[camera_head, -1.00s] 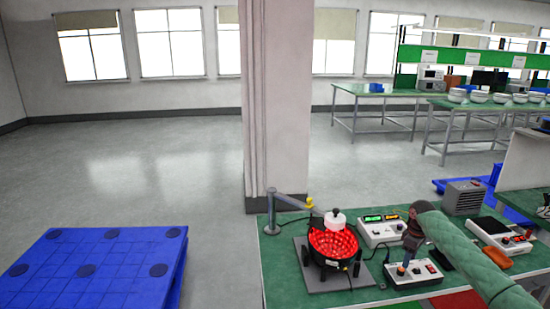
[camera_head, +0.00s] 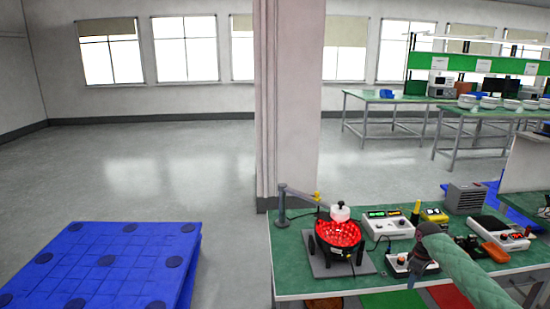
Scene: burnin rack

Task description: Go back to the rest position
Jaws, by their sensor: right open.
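My right gripper (camera_head: 410,272) shows at the end of the green-sleeved arm that comes in from the lower right. It is dark and small, over the front part of the green workbench (camera_head: 290,262), beside a white control box with knobs (camera_head: 397,264). The jaws are open and I see nothing held between them. Whether the gripper touches the box or hangs above it, I cannot tell. My left gripper is not in view.
A red-lit round bowl device (camera_head: 338,234) stands on the bench's left part. Several instrument boxes (camera_head: 388,226) and a grey vented box (camera_head: 465,198) stand behind. A blue pallet (camera_head: 100,262) lies at left. A pillar (camera_head: 290,100) rises behind the bench.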

